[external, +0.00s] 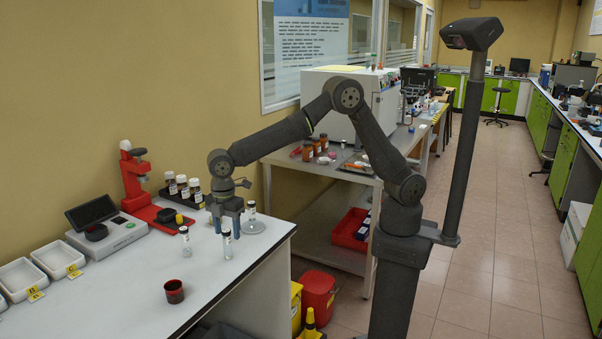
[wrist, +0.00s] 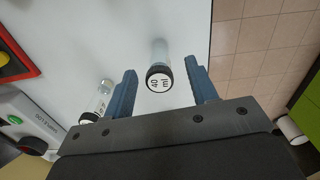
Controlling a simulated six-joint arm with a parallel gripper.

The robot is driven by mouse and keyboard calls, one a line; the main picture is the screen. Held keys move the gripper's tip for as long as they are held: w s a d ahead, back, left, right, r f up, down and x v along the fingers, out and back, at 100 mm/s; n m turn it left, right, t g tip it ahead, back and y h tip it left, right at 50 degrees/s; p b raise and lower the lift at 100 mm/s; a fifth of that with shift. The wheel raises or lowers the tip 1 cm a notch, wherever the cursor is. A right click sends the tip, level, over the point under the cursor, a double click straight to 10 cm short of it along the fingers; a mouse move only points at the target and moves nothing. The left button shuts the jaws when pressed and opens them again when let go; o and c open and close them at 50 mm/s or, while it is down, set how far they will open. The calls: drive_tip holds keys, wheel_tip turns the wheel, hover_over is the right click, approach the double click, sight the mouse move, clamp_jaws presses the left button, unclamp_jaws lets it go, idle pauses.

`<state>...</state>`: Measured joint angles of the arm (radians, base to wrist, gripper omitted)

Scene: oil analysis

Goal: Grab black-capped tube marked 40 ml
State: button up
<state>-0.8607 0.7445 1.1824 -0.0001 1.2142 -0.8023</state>
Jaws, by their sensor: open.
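The tube marked 40 ml (wrist: 159,78) stands upright in the wrist view, its black-rimmed cap with a white label facing the camera. My gripper (wrist: 160,72) is open, with one blue finger on each side of this tube and visible gaps to both. In the external view my gripper (external: 227,224) points down over the table, with a clear tube (external: 227,244) standing at its fingers. A second tube (external: 185,241) stands to the left; it also shows at the left of the wrist view (wrist: 97,103). A third tube (external: 251,210) stands behind my gripper, on a round dish.
A dark red cup (external: 174,291) stands near the front of the white table (external: 120,290). Dark bottles (external: 182,187), a red stand (external: 134,180) and a scale (external: 108,232) are at the back left. The table's right edge is close to my gripper.

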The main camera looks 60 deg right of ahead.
sight(227, 241)
wheel_tip(227, 241, down, 5)
drive_tip(key=shift+a, duration=0.15)
drive_tip(key=c, duration=1.1)
drive_tip(key=shift+r, duration=0.15)
